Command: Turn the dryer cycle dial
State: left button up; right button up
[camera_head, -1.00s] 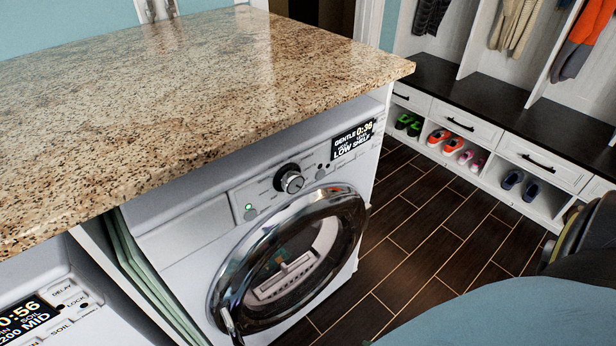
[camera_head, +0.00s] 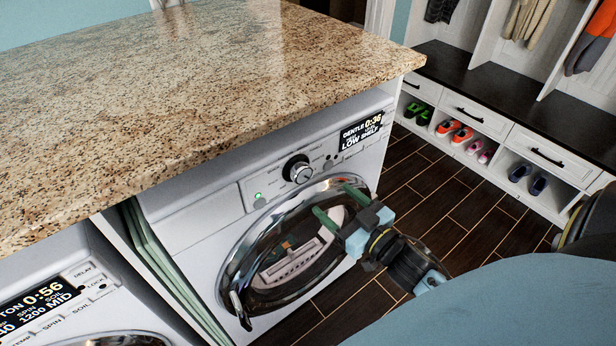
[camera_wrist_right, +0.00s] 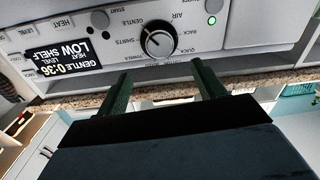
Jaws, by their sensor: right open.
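The dryer (camera_head: 205,220) is white, under the granite counter, with a round chrome-rimmed door. Its cycle dial (camera_head: 298,170), a silver knob with a black ring, sits on the panel left of the display (camera_head: 361,131), which reads "GENTLE 0:36 LOW SHELF". In the right wrist view the dial (camera_wrist_right: 157,42) appears upside down, ahead of and between the fingers. My right gripper (camera_head: 337,205) is open and empty, in front of the door, below and right of the dial, apart from it. Its two green fingers also show in the right wrist view (camera_wrist_right: 164,90). My left gripper is out of view.
The granite counter (camera_head: 190,90) overhangs the panel closely from above. A second machine (camera_head: 75,310) with its own display stands at the left. Shoe cubbies (camera_head: 480,150) and a bench line the right. The dark tile floor (camera_head: 445,210) between is clear.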

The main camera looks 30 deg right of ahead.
aim_at(304, 176)
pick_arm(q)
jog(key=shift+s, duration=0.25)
pick_arm(e)
jog(key=w, duration=0.6)
jog(key=w+a, duration=0.1)
jog(key=w, duration=0.3)
jog(key=shift+a, duration=0.1)
jog(key=shift+c, duration=0.4)
jog(key=c, duration=0.9)
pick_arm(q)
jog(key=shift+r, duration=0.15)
pick_arm(e)
jog(key=shift+n, duration=0.3)
jog(key=n+p, duration=0.1)
jog(key=n, duration=0.1)
jog(key=shift+n, duration=0.4)
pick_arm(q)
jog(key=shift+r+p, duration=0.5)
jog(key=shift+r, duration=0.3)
pick_arm(e)
jog(key=shift+n, duration=2.1)
